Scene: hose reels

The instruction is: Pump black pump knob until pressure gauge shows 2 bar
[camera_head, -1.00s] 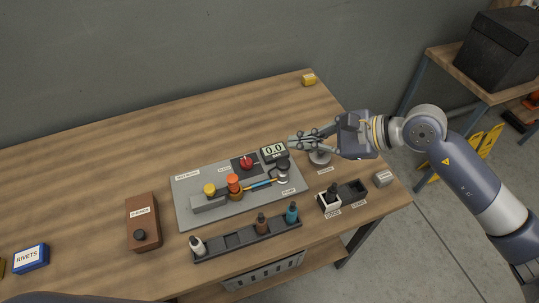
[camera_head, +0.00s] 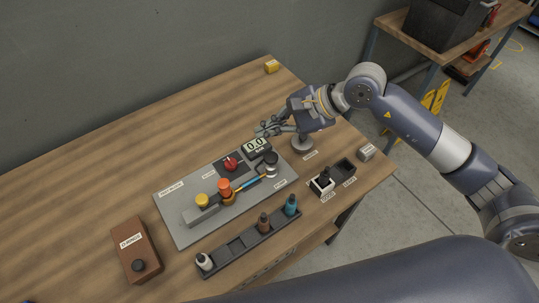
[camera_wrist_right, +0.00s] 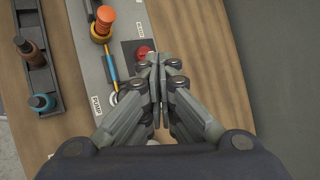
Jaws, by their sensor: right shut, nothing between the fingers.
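The black pump knob (camera_head: 271,157) tops a short light cylinder at the right end of the grey plate (camera_head: 172,210). The pressure gauge (camera_head: 255,146) beside it reads 0.0. My right gripper (camera_head: 262,131) is shut and empty, above and just behind the gauge, apart from the knob. In the right wrist view its closed fingers (camera_wrist_right: 160,64) hide the gauge and most of the pump, near the red knob (camera_wrist_right: 144,52). The PUMP label (camera_wrist_right: 97,105) shows left of the fingers. My left gripper is out of view.
The plate also carries a red knob (camera_head: 231,164), an orange knob (camera_head: 224,185) and a yellow knob (camera_head: 202,200). A dark bottle rack (camera_head: 236,249) stands in front. A round grey stand (camera_head: 302,146) sits under my right wrist. The table's back left is clear.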

